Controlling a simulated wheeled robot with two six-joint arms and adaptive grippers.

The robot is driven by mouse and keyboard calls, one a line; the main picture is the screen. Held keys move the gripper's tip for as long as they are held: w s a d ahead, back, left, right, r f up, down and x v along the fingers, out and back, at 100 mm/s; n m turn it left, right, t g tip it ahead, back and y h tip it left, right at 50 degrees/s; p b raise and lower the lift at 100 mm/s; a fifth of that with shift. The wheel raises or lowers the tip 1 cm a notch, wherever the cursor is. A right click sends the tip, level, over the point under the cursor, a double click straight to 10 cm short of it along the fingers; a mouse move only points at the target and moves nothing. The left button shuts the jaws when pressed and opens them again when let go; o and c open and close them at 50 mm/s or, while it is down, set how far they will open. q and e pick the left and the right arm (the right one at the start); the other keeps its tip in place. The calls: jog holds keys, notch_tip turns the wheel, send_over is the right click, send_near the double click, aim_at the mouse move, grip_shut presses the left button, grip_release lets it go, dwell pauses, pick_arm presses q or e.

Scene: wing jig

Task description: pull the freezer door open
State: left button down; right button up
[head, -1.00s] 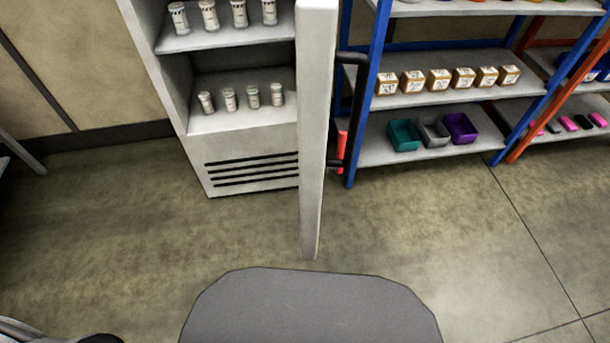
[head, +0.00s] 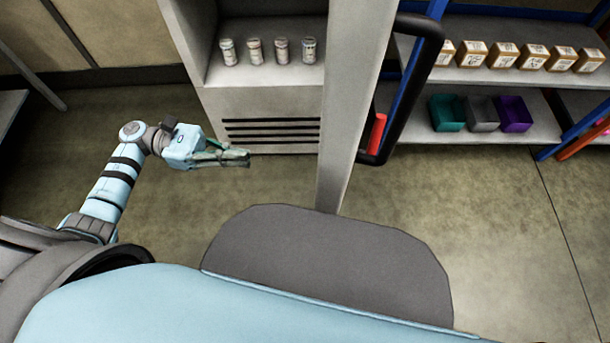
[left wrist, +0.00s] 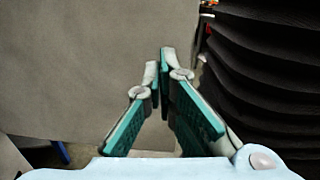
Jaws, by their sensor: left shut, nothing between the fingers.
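The freezer (head: 215,90) stands ahead with its door (head: 352,110) swung open, seen nearly edge-on in the head view. The door's dark handle (head: 412,90) is on the right side of the door. My left gripper (head: 248,158) is shut and empty, left of the door and in front of the vent grille (head: 272,132). It does not visibly touch the door. In the left wrist view its fingers (left wrist: 165,52) are closed together, with a plain pale surface behind and dark ribbed slats at right. My right gripper is not in view.
Several vials (head: 255,51) stand on the freezer's shelf. To the right, a blue-framed rack (head: 412,75) holds small boxes (head: 502,55) and teal, grey and purple bins (head: 482,113). A red object (head: 377,133) shows behind the handle.

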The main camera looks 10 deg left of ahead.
pick_arm(q)
jog(key=s+d+m+g+p, duration=0.1)
jog(key=d+p, duration=0.3)
jog(key=d, duration=0.9)
jog(key=shift+d, duration=0.4)
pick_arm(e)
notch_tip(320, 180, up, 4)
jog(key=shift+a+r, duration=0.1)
pick_arm(q)
jog(key=shift+s+r, duration=0.1)
